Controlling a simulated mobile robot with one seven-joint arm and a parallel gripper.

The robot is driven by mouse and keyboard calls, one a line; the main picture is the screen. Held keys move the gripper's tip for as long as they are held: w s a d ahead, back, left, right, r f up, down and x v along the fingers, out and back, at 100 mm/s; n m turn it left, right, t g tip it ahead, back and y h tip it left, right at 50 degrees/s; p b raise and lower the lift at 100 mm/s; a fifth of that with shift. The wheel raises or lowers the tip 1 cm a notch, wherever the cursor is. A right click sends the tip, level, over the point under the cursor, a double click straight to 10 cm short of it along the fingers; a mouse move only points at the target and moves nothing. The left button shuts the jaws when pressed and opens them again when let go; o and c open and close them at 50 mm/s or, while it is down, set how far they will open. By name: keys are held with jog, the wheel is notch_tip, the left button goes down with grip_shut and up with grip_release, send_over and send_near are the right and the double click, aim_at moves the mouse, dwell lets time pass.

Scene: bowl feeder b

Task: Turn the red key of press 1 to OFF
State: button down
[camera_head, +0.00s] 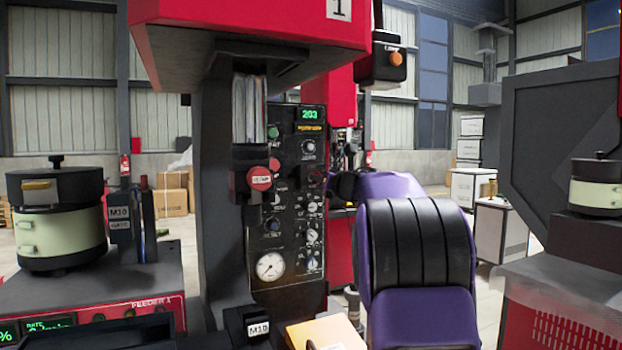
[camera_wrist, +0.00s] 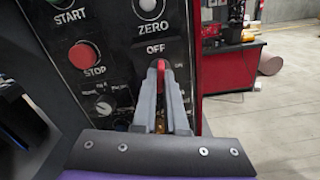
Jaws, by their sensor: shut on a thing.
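Press 1 (camera_head: 225,200) stands in the middle of the head view, with a red top marked 1 and a dark control panel (camera_head: 288,190). In the wrist view, the red key (camera_wrist: 160,66) sits on the panel just below the word OFF. My gripper (camera_wrist: 160,75) is shut on the red key, with one grey finger on each side. The fingers cover most of the key and any lettering beside it, so its exact angle is hard to tell.
A red STOP button (camera_wrist: 84,56) and a ZERO knob (camera_wrist: 150,8) are close to the gripper on the panel. A pressure gauge (camera_head: 270,266) is lower down. Feeder 1 (camera_head: 110,290) with its bowl stands at the left. Open floor (camera_wrist: 270,115) lies right of the press.

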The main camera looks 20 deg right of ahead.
dwell(0.3)
jog(key=n, duration=0.4)
jog(key=c, duration=0.9)
grip_release()
jog(key=shift+s, duration=3.5)
